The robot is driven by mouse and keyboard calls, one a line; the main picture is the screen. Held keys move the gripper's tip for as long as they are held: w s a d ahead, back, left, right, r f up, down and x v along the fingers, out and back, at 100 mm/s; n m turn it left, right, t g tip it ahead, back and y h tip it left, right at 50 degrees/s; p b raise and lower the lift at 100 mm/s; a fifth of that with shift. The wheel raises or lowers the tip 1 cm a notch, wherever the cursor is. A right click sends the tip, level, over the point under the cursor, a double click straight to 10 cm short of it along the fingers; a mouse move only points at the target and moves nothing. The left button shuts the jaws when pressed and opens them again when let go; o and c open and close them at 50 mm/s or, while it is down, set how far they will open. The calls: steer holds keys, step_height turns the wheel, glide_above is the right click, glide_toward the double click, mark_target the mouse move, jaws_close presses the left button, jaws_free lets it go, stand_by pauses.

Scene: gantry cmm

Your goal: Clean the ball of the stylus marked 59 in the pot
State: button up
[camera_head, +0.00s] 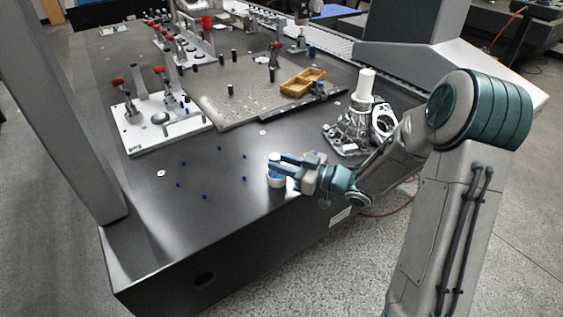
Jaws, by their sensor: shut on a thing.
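No marking 59 is readable, and no stylus ball can be made out.
The granite table (215,225) has several small blue spots left of the pot. A white fixture plate (140,140) with red-knobbed clamps stands at left. A perforated plate (215,100) carries a yellow tray (302,82). A metal casting (350,132) with a white cylinder stands close behind my gripper.

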steer(key=shift+s+a, duration=0.1)
steer(key=shift+s, duration=0.1)
steer(key=shift+w, duration=0.15)
stand_by(0.3)
steer(key=shift+w+d, duration=0.35)
steer(key=shift+w, duration=0.2)
steer(key=shift+s+a, duration=0.1)
steer(key=shift+s, duration=0.1)
steer(key=shift+s+a, duration=0.15)
steer(key=shift+s, duration=0.15)
steer(key=shift+s+a, duration=0.1)
steer(key=shift+s, duration=0.05)
stand_by(0.3)
steer(key=shift+w+d+p, duration=0.35)
steer(key=shift+w+p, duration=0.05)
steer(key=shift+w, duration=0.25)
stand_by(0.4)
steer(key=shift+s+a, duration=0.2)
steer(key=shift+s, duration=0.15)
stand_by(0.5)
